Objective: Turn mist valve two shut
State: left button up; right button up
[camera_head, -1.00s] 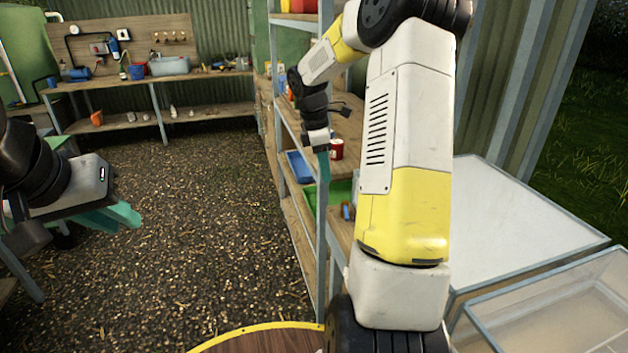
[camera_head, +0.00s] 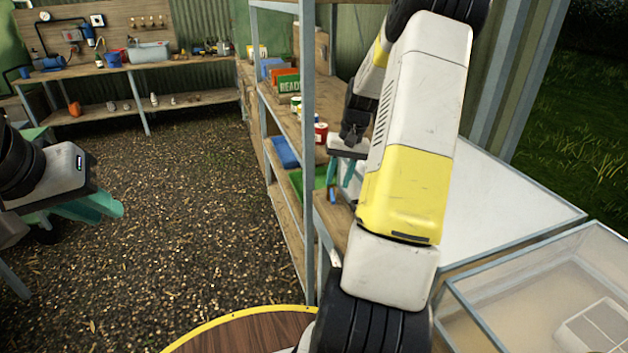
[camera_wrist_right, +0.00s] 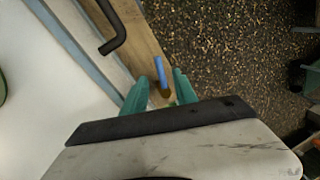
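Several small brass fittings (camera_head: 147,22), which may be the mist valves, sit in a row on the board on the far back wall. No number is readable on them. My right gripper (camera_head: 343,172) is at the shelf and bench edge, far from that board. In the right wrist view my right gripper (camera_wrist_right: 159,93) has its teal fingers apart. A small blue-topped piece with a brownish lower end (camera_wrist_right: 160,72) shows between and beyond the fingertips; I cannot tell what it is. My left gripper (camera_head: 95,207) hangs at the left over gravel, its finger gap unclear.
A shelf unit with a grey post (camera_head: 308,150) stands close left of my right arm. It holds a red can (camera_head: 320,133) and a blue tray (camera_head: 285,152). A white-topped frame (camera_head: 500,205) lies to the right. The gravel floor (camera_head: 200,200) is open.

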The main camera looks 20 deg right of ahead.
aim_at(333, 196)
jog(key=shift+w+a+f, duration=0.1)
jog(key=shift+a+f, duration=0.15)
jog(key=shift+f, duration=0.95)
jog(key=shift+w+a+f, duration=0.1)
jog(key=shift+a+f, duration=0.1)
jog(key=shift+f, duration=0.95)
jog(key=shift+c, duration=0.4)
grip_shut()
